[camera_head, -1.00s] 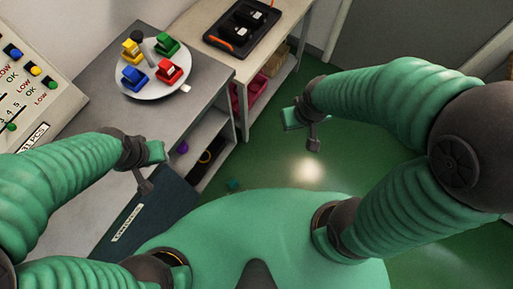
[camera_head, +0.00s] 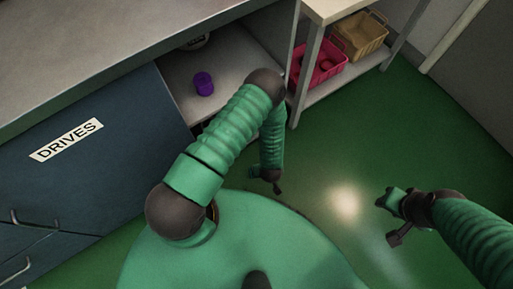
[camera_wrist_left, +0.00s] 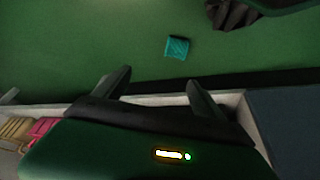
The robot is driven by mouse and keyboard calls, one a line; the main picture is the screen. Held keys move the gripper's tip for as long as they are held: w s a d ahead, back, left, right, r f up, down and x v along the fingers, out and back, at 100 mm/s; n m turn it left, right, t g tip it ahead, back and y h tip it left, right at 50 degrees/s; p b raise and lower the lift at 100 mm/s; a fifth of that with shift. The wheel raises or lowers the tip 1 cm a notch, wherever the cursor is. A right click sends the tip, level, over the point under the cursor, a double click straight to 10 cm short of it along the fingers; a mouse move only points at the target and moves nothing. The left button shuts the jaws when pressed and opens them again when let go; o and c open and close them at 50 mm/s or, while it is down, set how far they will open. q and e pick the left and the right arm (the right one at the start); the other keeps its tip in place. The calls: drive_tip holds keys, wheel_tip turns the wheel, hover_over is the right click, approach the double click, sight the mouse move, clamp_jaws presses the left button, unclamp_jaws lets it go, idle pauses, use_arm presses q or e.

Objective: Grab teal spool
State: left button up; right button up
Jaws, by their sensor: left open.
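The teal spool (camera_wrist_left: 177,47) lies on the green floor in the left wrist view, beyond my fingertips and apart from them. I cannot make it out in the head view. My left gripper (camera_wrist_left: 158,76) is open and empty in the left wrist view, its two fingers spread. In the head view, my left arm bends over and down, with the left gripper (camera_head: 276,186) low above the floor and its fingers barely visible. My right gripper (camera_head: 391,218) is open and empty above the floor at the right.
A purple spool (camera_head: 203,84) stands on the shelf beside my left arm. A blue cabinet (camera_head: 90,170) labelled DRIVES is at the left. A pink bin (camera_head: 318,68) and a tan bin (camera_head: 360,36) sit on a low rack. Green floor (camera_head: 340,170) is clear between my grippers.

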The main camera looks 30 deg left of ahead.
use_arm(q)
drive_tip(key=shift+n, duration=0.3)
drive_tip(key=a+f+b, duration=0.1)
drive_tip(key=f+b, duration=0.1)
drive_tip(key=f, duration=0.3)
drive_tip(key=a+f+b, duration=0.1)
drive_tip(key=f+b, duration=0.2)
drive_tip(key=f, duration=0.2)
drive_tip(key=a+f+b, duration=0.2)
drive_tip(key=f, duration=0.3)
drive_tip(key=shift+w+f, duration=0.2)
drive_tip(key=shift+w, duration=0.05)
drive_tip(key=b+x, duration=0.2)
drive_tip(key=a+b+x, duration=0.1)
drive_tip(key=b+x, duration=0.2)
drive_tip(key=shift+s+a+f, duration=0.1)
drive_tip(key=shift+f, duration=0.1)
drive_tip(key=shift+r, duration=0.15)
drive_tip(key=shift+c, duration=0.6)
drive_tip(key=c, duration=1.5)
use_arm(e)
drive_tip(key=s+x, duration=0.3)
drive_tip(key=x, duration=1)
drive_tip(key=shift+a+f, duration=0.25)
